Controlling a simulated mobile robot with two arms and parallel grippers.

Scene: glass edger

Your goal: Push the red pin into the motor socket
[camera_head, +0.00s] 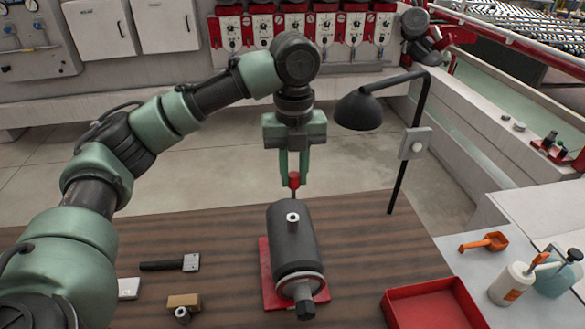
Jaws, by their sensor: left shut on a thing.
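The red pin (294,182) has a red head and a thin dark shaft that points down. My left gripper (293,172) is shut on its head and holds it upright just behind the motor. The motor (290,245) is a dark grey cylinder lying on a red base (268,288) on the wooden table. The motor socket (292,218) is a small light ring with a dark hole on top of the motor. The pin's lower end shows close to the motor's far edge; I cannot tell its exact height over it. My right gripper is not in view.
A black lamp (358,110) stands to the right behind the motor. A red tray (432,304) sits at the right front. The table between motor and lamp is clear.

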